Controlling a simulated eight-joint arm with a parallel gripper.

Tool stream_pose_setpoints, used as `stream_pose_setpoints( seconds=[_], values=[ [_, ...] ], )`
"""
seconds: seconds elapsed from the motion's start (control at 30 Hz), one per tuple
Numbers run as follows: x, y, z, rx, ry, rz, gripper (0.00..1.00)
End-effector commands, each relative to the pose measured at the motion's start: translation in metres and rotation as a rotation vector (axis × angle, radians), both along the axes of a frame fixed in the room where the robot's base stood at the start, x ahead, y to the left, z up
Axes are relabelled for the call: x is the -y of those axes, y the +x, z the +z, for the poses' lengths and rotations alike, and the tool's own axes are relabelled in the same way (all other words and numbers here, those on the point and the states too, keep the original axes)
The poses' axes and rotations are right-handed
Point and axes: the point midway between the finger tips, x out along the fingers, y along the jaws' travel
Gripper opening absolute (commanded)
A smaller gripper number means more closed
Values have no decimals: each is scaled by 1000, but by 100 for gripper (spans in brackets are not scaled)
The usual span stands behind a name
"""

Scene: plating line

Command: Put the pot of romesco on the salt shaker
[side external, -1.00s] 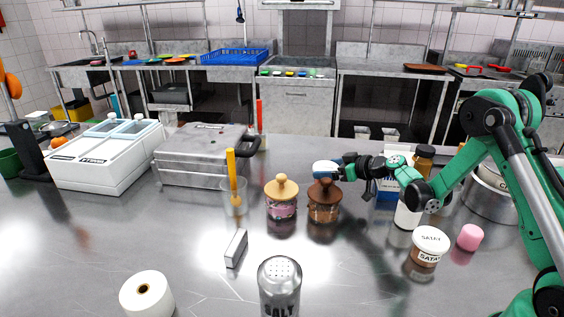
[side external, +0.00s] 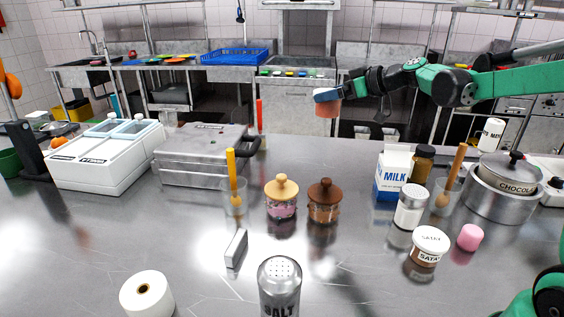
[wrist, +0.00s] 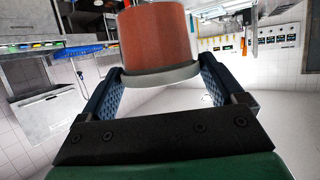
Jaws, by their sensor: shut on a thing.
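A pot with a reddish-orange body (side external: 327,108), taken to be the romesco, hangs in the air above the far part of the counter. My gripper (side external: 328,95) is shut on it; in the wrist view the pot (wrist: 155,38) sits between the two blue fingers, its grey rim towards the palm. No label shows on it. The salt shaker (side external: 280,288) stands upright at the front middle of the counter, with a holed metal top and the word SALT partly cut off by the picture's edge. The pot is well apart from it, higher and farther back.
Two lidded jars, light-topped (side external: 281,200) and brown-topped (side external: 323,203), stand behind the shaker. A small white-and-grey block (side external: 236,248), a paper roll (side external: 146,298) and a satay pot (side external: 429,246) surround it. The milk carton (side external: 392,175) and a large pot (side external: 497,200) stand at right.

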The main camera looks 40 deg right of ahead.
Motion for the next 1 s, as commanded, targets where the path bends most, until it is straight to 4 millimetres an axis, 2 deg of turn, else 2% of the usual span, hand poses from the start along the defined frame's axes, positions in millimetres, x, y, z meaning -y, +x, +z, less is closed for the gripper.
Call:
stream_pose_setpoints(
  seconds=[0.13,0.23,0.4,0.5,0.6,0.73,0.87,1.0],
  values=[
    [-55,-14,26,-5,1,136,32],
    [-104,-36,46,-7,0,269,32],
    [-182,-90,75,-8,0,504,32],
    [-215,-124,86,-5,0,622,32],
    [-238,-153,93,-3,1,714,32],
    [-254,-178,97,0,1,791,32],
    [-259,-188,93,1,2,823,32],
    [-260,-190,67,1,2,826,32]
  ],
)
